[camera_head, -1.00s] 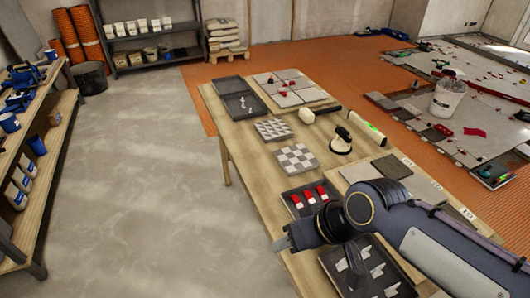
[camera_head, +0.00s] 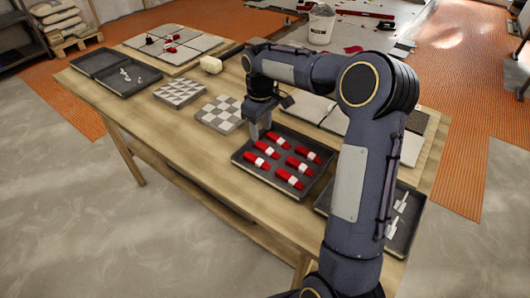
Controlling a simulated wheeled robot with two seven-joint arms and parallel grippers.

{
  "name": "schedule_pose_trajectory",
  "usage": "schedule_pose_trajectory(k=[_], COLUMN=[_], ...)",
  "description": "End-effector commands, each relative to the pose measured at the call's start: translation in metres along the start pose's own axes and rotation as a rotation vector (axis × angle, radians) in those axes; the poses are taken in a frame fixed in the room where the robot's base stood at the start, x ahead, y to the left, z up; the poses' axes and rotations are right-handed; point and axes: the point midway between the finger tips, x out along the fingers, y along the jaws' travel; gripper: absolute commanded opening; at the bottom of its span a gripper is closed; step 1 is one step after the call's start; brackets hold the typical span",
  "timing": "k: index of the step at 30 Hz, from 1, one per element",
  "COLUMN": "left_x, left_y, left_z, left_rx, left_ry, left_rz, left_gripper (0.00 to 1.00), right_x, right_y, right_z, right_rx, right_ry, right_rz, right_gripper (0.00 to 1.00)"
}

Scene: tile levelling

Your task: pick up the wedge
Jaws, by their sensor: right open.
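Several red wedges (camera_head: 299,164), each with a white part, lie in rows in a dark tray (camera_head: 281,192) on the wooden table. My right gripper (camera_head: 257,135) points down at the tray's far left corner, close to the wedge nearest that corner. Its jaws are open and nothing shows between them. I cannot tell its exact height above the tray. My right arm hides part of the table to the right of the tray. My left gripper is not in view.
Two checkered tile boards (camera_head: 220,114) lie left of the gripper. A cream block (camera_head: 211,65), two dark trays (camera_head: 130,76) and grey tiles (camera_head: 178,47) with red pieces are farther back. Another dark tray (camera_head: 407,232) with pale pieces is partly behind my arm.

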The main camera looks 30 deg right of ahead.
Motion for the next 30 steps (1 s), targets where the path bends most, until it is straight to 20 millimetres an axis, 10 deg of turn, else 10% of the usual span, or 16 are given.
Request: schedule_pose_trajectory(k=[10, 20, 30], left_x=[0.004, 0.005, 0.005], left_y=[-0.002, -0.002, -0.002], left_z=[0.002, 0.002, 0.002], left_rx=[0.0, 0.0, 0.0], left_ry=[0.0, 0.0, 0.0], left_rz=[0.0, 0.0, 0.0], left_gripper=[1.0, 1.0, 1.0], right_x=[0.049, 0.056, 0.056], right_y=[-0.002, -0.002, -0.002], right_z=[-0.002, -0.002, -0.002], right_rx=[0.001, 0.001, 0.001], right_ry=[-0.002, 0.001, 0.001], right_rz=[-0.002, 0.0, 0.0], right_gripper=[0.45, 0.45, 0.01])
